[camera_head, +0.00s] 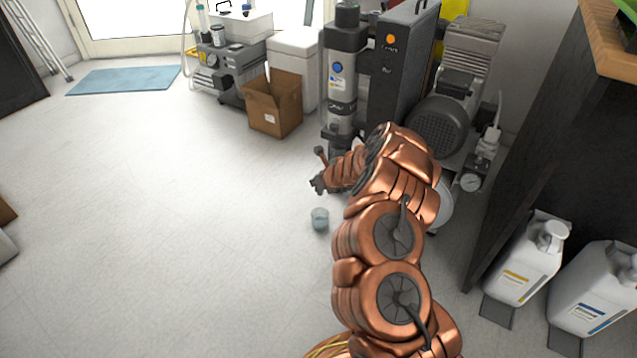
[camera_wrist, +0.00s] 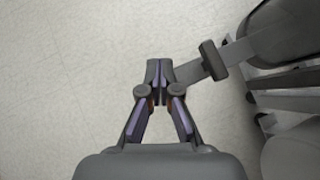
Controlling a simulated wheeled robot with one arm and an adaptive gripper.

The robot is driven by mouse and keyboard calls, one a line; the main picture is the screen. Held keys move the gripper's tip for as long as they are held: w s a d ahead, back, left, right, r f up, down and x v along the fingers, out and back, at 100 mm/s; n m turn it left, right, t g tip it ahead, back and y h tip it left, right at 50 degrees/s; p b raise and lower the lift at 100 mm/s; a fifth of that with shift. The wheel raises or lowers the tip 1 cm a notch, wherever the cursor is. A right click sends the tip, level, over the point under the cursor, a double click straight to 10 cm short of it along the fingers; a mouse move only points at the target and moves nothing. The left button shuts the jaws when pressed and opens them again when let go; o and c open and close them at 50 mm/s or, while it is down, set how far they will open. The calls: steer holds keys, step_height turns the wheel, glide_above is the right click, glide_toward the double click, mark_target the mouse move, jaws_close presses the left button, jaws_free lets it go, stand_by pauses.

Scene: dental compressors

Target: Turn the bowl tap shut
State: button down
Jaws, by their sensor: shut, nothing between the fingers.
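The bowl tap (camera_wrist: 213,60) shows in the wrist view as a short dark crossbar on a grey stem. The stem slopes down-left from a dark rounded body (camera_wrist: 284,32) at the upper right. My gripper (camera_wrist: 159,72) is shut and empty, its fingertips close together just left of the stem's end. I cannot tell whether they touch it. In the head view my gripper (camera_head: 318,184) is low beside the foot of the tall dark filter column (camera_head: 343,80). My arm hides the column's lower part, and I cannot make out the tap clearly there.
A small clear cup (camera_head: 320,218) stands on the floor just below my gripper. A compressor motor (camera_head: 440,125) and pressure gauge (camera_head: 470,182) are to the right. An open cardboard box (camera_head: 274,118) sits behind left. White jugs (camera_head: 522,265) stand at right.

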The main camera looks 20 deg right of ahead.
steer(key=s+a+r, duration=0.4)
steer(key=a+r, duration=0.1)
steer(key=r, duration=0.2)
steer(key=shift+s+a, duration=0.35)
steer(key=shift+a, duration=0.05)
